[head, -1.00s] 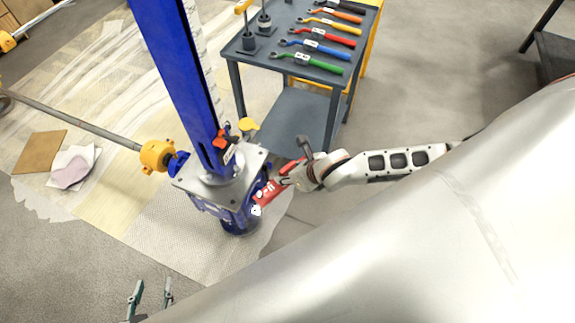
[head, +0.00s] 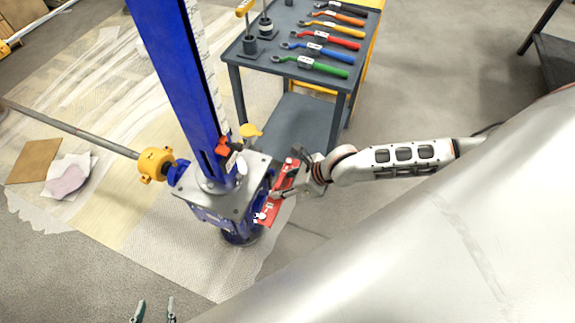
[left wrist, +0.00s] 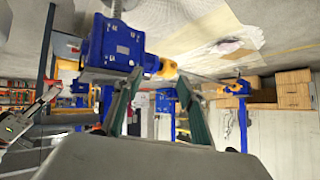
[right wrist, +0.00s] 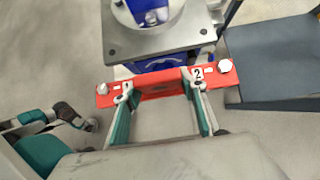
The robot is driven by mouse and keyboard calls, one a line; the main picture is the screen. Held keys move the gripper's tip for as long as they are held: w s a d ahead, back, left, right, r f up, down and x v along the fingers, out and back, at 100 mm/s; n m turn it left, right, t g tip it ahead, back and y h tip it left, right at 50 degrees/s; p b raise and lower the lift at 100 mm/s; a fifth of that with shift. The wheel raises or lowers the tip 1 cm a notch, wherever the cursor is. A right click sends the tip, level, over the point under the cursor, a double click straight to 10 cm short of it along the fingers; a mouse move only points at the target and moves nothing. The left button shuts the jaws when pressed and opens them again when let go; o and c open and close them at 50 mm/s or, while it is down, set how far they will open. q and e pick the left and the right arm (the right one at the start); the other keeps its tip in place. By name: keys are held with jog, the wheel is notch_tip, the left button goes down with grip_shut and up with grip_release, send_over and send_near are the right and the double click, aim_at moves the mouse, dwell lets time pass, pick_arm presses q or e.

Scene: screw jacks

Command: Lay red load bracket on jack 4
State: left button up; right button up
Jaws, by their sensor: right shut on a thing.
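The jack (head: 212,197) has a blue column, a grey top plate and a blue gearbox below; no jack number is readable. My right gripper (head: 279,194) is shut on the red load bracket (head: 290,172) and holds it against or very close to the gearbox's right side. In the right wrist view the bracket (right wrist: 160,84) lies across both fingers, marked 1 and 2, with a white bolt head at each end. The plate edge is just beyond it; whether they touch I cannot tell. My left gripper (head: 154,311) is open and empty at the bottom edge; its fingers also show apart in the left wrist view (left wrist: 155,98).
A grey tool table (head: 345,85) with several coloured wrenches stands behind the jack. A long rod with a yellow coupling (head: 156,164) joins the jack's left side. Cardboard (head: 35,160) and a cloth (head: 69,178) lie on the floor at left.

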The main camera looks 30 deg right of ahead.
jog(key=w+a+b, duration=0.1)
jog(key=w+a, duration=0.1)
jog(key=w+a+b, duration=0.1)
jog(key=w, duration=0.1)
jog(key=w+a+f+b, duration=0.1)
jog(key=w+a, duration=0.1)
jog(key=w, duration=0.1)
jog(key=shift+w+a+f, duration=0.1)
jog(key=shift+a, duration=0.2)
pick_arm(q)
jog(key=shift+w+d+r, duration=0.1)
jog(key=shift+w+d, duration=0.25)
jog(key=shift+w, duration=0.25)
pick_arm(e)
jog(key=shift+w+a, duration=0.15)
jog(key=shift+w, duration=0.1)
pick_arm(q)
jog(key=shift+s+a+f+b, duration=0.1)
jog(key=shift+s+f+b, duration=0.3)
jog(key=shift+f, duration=0.35)
pick_arm(e)
jog(key=shift+f, duration=0.55)
pick_arm(q)
jog(key=shift+s+f, duration=0.2)
jog(key=shift+f, duration=0.1)
pick_arm(e)
jog(key=shift+f, duration=0.4)
